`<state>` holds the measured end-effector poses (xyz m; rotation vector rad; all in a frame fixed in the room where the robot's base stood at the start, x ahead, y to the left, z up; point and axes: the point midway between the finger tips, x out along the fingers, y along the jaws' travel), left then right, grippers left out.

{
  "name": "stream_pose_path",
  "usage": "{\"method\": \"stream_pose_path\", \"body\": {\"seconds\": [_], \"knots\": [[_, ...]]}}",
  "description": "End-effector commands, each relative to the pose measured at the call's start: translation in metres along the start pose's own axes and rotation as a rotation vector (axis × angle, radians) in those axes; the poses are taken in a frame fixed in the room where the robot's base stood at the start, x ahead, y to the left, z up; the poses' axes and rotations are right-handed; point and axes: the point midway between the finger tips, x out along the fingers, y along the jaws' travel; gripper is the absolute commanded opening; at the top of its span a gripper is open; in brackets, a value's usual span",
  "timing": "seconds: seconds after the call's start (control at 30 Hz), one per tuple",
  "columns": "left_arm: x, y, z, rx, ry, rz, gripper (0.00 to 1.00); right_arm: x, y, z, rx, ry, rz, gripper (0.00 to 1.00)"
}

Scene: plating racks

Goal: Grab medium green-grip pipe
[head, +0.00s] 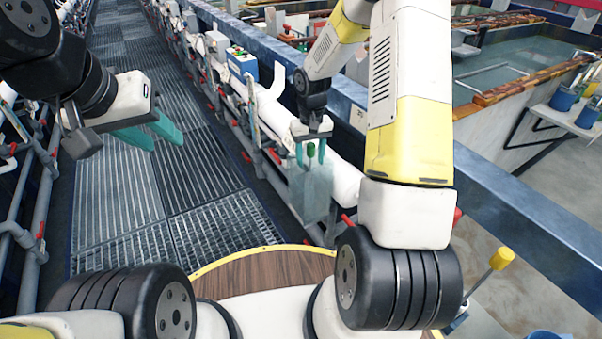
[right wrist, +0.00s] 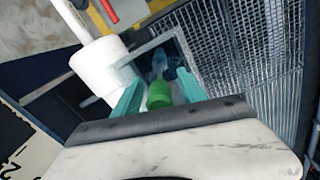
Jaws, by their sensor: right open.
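The green-grip pipe shows its green end (head: 311,149) between the fingertips of my right gripper (head: 311,153) in the head view. In the right wrist view the green grip (right wrist: 160,94) lies between the two teal fingers, with clear or grey pieces beyond it. My right gripper is open around the grip, pointing down. A translucent, square-mouthed bin (head: 312,192) is just below; its rim (right wrist: 143,52) surrounds the pieces in the right wrist view. The pipe's lower part is hidden. My left gripper (head: 166,143) is empty, its teal fingers apart, above the walkway.
A white horizontal pipe (head: 343,181) runs beside the bin, with a blue beam (head: 345,92) behind it. A blue-and-white box (head: 242,66) stands farther along the rack. Grated walkway (head: 120,190) lies open to the left. Red-handled valves line the rack.

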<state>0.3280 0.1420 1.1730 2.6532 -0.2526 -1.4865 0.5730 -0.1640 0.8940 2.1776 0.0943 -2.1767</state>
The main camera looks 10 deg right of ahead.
Motion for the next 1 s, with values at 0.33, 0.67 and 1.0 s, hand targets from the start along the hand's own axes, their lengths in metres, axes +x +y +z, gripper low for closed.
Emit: {"method": "stream_pose_path", "body": {"seconds": [0.33,0.67,1.0], "knots": [[0.0,0.0,0.0,0.0,0.0,0.0,0.36,-0.0004,0.0,0.0,0.0,0.0,0.0,0.0],[0.0,0.0,0.0,0.0,0.0,0.0,0.36,-0.0006,0.0,-0.0001,0.0,0.0,0.0,0.0],[0.0,0.0,0.0,0.0,0.0,0.0,0.36,-0.0006,0.0,-0.0002,0.0,0.0,0.0,0.0]]}}
